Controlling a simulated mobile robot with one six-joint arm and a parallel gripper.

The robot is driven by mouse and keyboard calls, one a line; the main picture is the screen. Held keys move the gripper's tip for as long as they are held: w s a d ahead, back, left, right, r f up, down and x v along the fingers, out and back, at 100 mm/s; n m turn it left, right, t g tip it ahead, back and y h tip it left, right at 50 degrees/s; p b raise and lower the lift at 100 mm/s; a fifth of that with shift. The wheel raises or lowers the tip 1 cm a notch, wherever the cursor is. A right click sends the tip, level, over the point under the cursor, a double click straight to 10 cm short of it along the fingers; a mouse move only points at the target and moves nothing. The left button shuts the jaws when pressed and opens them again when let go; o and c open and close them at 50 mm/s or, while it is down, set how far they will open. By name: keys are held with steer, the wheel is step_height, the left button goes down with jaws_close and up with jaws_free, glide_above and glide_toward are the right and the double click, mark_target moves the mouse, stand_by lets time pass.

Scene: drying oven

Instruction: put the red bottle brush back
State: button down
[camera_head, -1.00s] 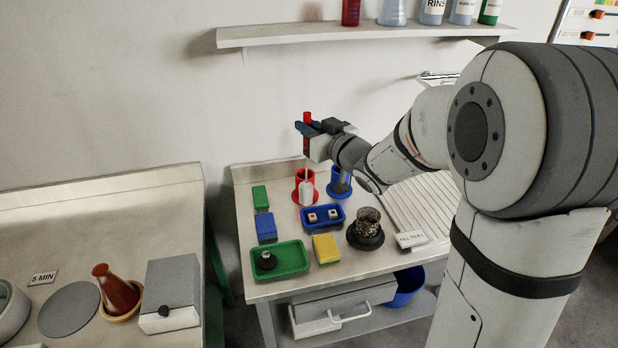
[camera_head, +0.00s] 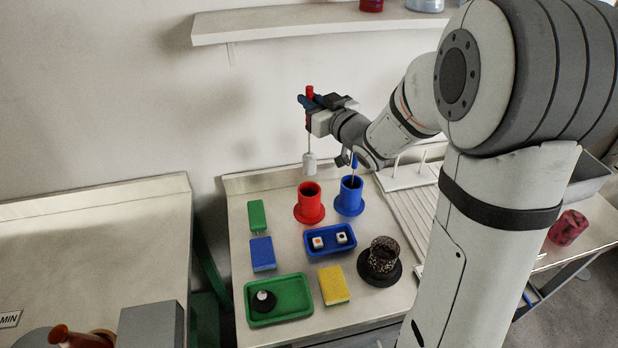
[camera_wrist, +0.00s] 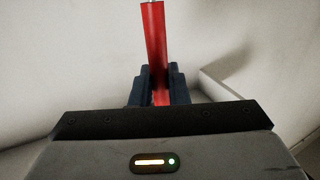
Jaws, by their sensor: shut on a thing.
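My gripper (camera_head: 311,104) is shut on the red handle of the bottle brush (camera_head: 309,162). The brush hangs upright, its thin rod and pale bristle head pointing down. The head is above and apart from the red holder (camera_head: 309,204), a round open cup with a wide base on the table. In the wrist view, the red handle (camera_wrist: 154,45) stands between the two dark fingers (camera_wrist: 160,88). The rod and head are hidden there. Beside the red holder, a blue holder (camera_head: 350,198) has a blue-handled brush (camera_head: 354,167) standing in it.
In front are a blue tray (camera_head: 309,246) with two small cubes, a green tray (camera_head: 250,304), a yellow sponge (camera_head: 333,285), blue and green sponges at the left, and a dark mesh cup (camera_head: 383,256). A shelf (camera_head: 290,26) is on the wall above. A ribbed rack (camera_head: 405,205) lies right.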

mark_target(310, 156)
step_height(310, 156, down, 16)
steer(key=shift+r+p, duration=0.1)
steer(key=shift+p, duration=0.9)
steer(key=c, duration=1.9)
jaws_free()
steer(key=shift+f+b, duration=0.2)
steer(key=shift+b, duration=0.1)
steer(key=o, duration=0.5)
steer(key=shift+r, duration=0.1)
